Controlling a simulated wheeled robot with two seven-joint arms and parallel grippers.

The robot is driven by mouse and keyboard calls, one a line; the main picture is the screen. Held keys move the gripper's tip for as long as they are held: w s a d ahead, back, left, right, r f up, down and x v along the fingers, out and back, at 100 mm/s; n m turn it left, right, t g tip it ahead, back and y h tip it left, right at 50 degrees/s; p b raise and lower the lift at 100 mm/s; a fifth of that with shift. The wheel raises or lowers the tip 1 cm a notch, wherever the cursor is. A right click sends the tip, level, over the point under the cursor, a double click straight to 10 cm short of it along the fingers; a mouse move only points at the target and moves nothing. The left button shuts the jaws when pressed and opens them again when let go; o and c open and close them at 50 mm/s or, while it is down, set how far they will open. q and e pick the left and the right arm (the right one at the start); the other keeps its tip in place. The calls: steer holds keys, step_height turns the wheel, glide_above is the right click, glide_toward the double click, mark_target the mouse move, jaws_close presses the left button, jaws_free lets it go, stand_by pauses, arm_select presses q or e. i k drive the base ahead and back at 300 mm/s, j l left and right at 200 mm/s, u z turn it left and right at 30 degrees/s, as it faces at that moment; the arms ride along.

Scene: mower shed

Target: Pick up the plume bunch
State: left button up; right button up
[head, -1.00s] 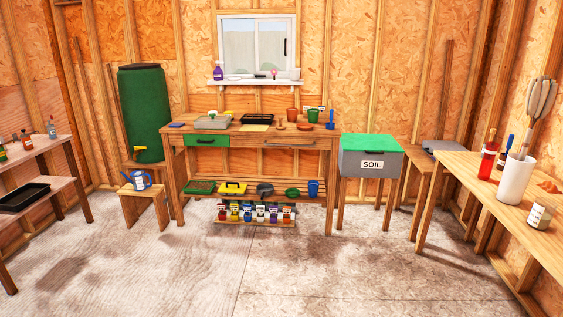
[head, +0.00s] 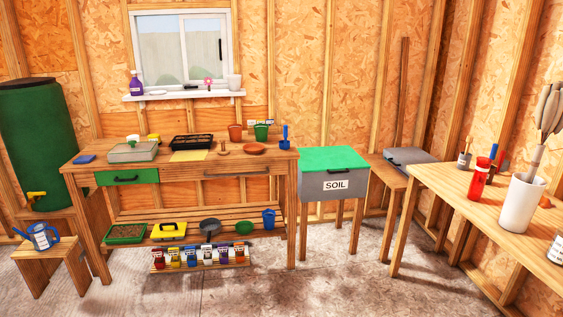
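What looks like the plume bunch (head: 549,112) is a cluster of grey-beige, feather-shaped heads on stems. It stands upright, leaning slightly right, in a tall white cylindrical holder (head: 520,205) on the right wooden table (head: 455,192). The right picture edge is close to the heads. The lower stems are hidden inside the holder. Neither of my grippers shows in the head view.
A red bottle (head: 478,180), a small pot with a wooden-handled brush (head: 464,160) and a labelled can (head: 557,248) stand near the holder. A grey SOIL bin (head: 334,184) with a green lid stands left of that table. Concrete floor (head: 335,285) is open in front.

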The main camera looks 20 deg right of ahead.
mark_target(549, 114)
steer(key=i+l+z, duration=0.1)
steer(key=i+z, duration=0.25)
steer(key=i, duration=0.15)
steer(key=i+z, duration=0.35)
steer(key=i+j+z, duration=0.2)
steer(key=i+z, duration=0.15)
steer(key=i, duration=0.25)
steer(key=i+z, duration=0.45)
steer(key=i+j+z, duration=0.15)
steer(key=i+z, duration=0.35)
steer(key=i+j+z, duration=0.25)
steer(key=z, duration=0.2)
steer(key=i+j+z, duration=0.2)
steer(key=i+j, duration=0.2)
